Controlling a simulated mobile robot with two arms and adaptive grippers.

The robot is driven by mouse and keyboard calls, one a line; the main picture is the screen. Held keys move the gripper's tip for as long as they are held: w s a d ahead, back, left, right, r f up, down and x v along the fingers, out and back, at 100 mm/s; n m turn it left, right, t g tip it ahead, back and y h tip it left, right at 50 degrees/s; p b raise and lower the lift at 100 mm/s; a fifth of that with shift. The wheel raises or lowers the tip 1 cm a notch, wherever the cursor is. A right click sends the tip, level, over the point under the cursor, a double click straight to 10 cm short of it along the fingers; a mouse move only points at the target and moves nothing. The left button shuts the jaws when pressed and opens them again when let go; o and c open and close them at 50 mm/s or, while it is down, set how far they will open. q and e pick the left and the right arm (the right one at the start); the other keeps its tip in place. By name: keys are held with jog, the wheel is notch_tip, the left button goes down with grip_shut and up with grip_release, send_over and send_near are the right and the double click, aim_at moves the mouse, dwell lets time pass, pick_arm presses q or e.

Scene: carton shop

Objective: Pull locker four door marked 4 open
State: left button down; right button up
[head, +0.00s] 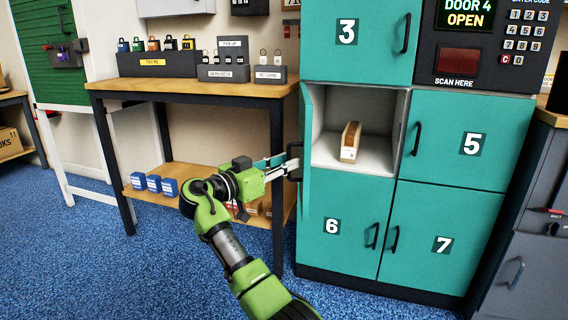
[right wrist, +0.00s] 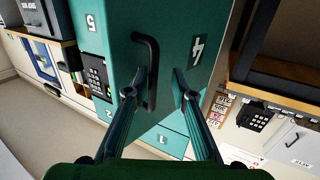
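The teal locker four door (head: 306,150) stands swung open to the left in the head view, seen nearly edge-on. Its face with the number 4 shows in the right wrist view (right wrist: 175,40). The door's black bar handle (right wrist: 152,65) lies between the spread fingers of my right gripper (right wrist: 155,84), closer to the left finger. My right gripper (head: 292,165) is at the outer side of the door in the head view. The open compartment (head: 378,135) holds a small tan and white package (head: 350,141). My left gripper is not in view.
Doors 3 (head: 346,32), 5 (head: 471,145), 6 (head: 331,227) and 7 (head: 442,245) are closed. A screen (head: 465,14) reads "DOOR 4 OPEN". A wooden table (head: 190,88) with padlocks stands left of the lockers, close to my right arm. Blue carpet (head: 130,270) is clear in front.

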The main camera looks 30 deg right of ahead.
jog(key=v, duration=1.2)
jog(key=shift+f, duration=0.1)
